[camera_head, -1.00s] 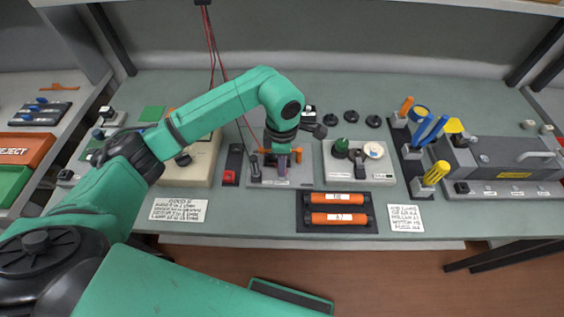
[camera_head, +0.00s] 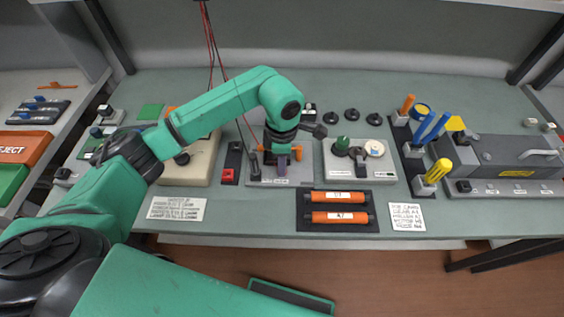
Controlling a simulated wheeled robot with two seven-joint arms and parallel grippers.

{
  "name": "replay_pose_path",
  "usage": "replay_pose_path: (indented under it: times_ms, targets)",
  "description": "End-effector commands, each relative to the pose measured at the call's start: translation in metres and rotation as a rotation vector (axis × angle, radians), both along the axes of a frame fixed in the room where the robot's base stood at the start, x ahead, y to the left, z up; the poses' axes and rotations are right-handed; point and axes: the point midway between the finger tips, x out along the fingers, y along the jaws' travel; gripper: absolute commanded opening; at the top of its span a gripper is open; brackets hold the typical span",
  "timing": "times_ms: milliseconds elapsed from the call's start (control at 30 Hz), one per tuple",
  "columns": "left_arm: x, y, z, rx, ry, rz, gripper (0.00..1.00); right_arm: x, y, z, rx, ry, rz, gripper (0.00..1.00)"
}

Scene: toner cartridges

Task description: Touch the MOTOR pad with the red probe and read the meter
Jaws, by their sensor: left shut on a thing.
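My left gripper (camera_head: 283,158) points down over a grey plate (camera_head: 293,180) at the middle of the bench. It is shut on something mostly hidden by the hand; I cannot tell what. Orange and purple bits show around the fingers. Thin red wires (camera_head: 211,45) hang from above and pass behind my arm toward this plate. A small red block (camera_head: 228,176) sits on a dark strip left of the plate. I cannot pick out the red probe or the MOTOR pad, and no meter reading is legible. My right gripper is not in view.
A beige box (camera_head: 201,172) stands left, partly behind my arm. A white box (camera_head: 361,172) with a green knob stands right. Two orange cartridges (camera_head: 340,217) lie on a black tray in front. Colourful-handled tools (camera_head: 431,170) and a grey machine (camera_head: 500,155) stand farther right.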

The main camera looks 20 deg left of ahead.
Motion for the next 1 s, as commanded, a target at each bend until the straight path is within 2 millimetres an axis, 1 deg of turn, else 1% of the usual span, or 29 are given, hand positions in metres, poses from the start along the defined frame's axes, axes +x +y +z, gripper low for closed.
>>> replay_pose_path:
  times_ms: [167,467,1000]
  targets:
    - [0.0001,0.0001,-0.0027,0.0,0.0,0.0,0.0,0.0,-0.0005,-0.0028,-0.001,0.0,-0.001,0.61]
    - [0.0001,0.0001,-0.0021,0.0,0.0,0.0,0.0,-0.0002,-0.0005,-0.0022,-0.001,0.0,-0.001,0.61]
    - [-0.0001,0.0002,-0.0035,0.001,0.0,0.0,0.0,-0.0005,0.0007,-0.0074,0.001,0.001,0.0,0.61]
